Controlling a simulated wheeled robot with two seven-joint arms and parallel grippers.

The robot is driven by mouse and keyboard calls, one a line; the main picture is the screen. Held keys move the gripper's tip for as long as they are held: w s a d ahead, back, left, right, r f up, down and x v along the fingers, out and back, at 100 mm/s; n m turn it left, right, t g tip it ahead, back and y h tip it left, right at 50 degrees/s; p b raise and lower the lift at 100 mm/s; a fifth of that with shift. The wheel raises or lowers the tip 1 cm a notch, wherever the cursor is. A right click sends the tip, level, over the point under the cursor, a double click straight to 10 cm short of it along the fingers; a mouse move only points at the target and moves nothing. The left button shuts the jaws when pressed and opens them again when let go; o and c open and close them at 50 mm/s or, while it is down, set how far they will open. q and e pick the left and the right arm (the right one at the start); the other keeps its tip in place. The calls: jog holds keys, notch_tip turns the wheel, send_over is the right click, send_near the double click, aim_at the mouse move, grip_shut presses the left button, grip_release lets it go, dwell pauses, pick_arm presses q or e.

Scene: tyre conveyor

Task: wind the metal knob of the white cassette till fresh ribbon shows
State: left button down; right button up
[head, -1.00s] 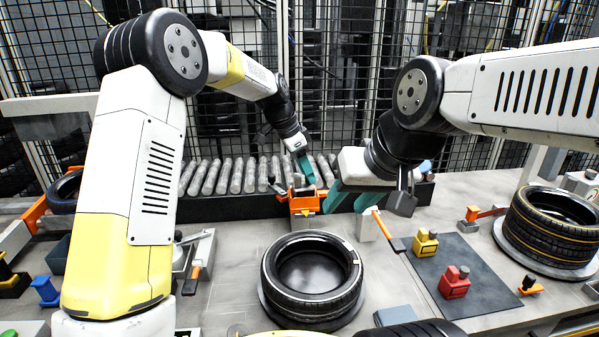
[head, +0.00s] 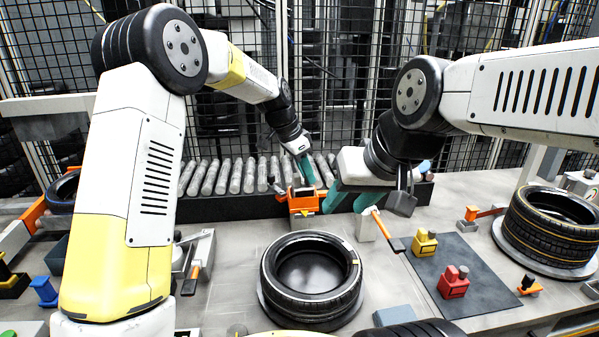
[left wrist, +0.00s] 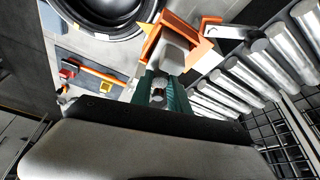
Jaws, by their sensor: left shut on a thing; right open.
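The white cassette (left wrist: 172,55) sits in an orange housing (left wrist: 188,42) in the left wrist view. In the head view the housing (head: 303,204) stands in front of the rollers, and my gripper largely hides the cassette. The metal knob (left wrist: 158,95) sticks out of the cassette toward my left wrist. My left gripper (left wrist: 162,92) has its green fingers on both sides of the knob, shut on it; it also shows in the head view (head: 306,172). My right gripper (head: 350,204) is open and empty, just right of the housing. I cannot make out the ribbon.
A roller conveyor (head: 235,177) runs behind the housing. A tyre (head: 312,307) lies in front of it. A yellow block (head: 425,243) and a red block (head: 454,282) stand on a dark mat (head: 483,268).

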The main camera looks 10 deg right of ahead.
pick_arm(q)
jog(key=c, duration=1.2)
grip_release()
jog(key=shift+c, duration=0.2)
jog(key=shift+r, duration=0.1)
jog(key=v, duration=0.7)
jog(key=shift+s+a+r, duration=0.1)
jog(key=shift+a+r, duration=0.05)
jog(key=shift+r, duration=0.1)
